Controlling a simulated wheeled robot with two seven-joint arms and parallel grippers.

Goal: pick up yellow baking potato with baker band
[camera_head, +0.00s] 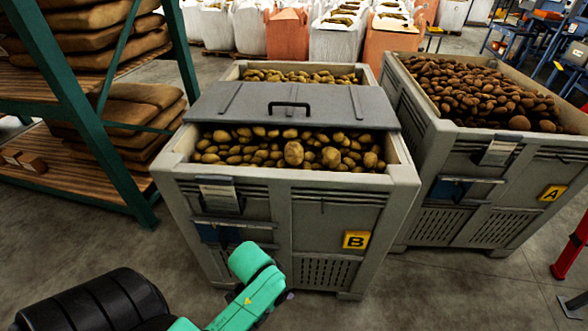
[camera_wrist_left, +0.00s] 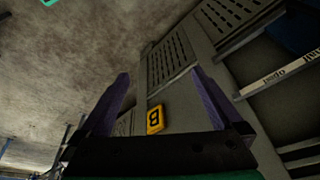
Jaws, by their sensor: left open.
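Many yellow-brown potatoes lie in the grey bin marked B (camera_head: 320,208), in its open front part. Two larger potatoes, one pale and round (camera_head: 293,153) and one beside it (camera_head: 331,157), stand out on top near the front wall. I cannot make out a baker band on any of them. My left arm is low in front of the bin in the head view. My left gripper (camera_wrist_left: 161,74) is open and empty in the left wrist view, with bin B's front wall and yellow B label (camera_wrist_left: 155,119) beyond its fingers. My right gripper is not in view.
A grey lid (camera_head: 300,107) with a black handle covers the middle of bin B. Bin A (camera_head: 467,185), full of darker brown potatoes, stands at the right. A green-framed rack (camera_head: 110,150) with sacks is at the left. Floor is clear in front.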

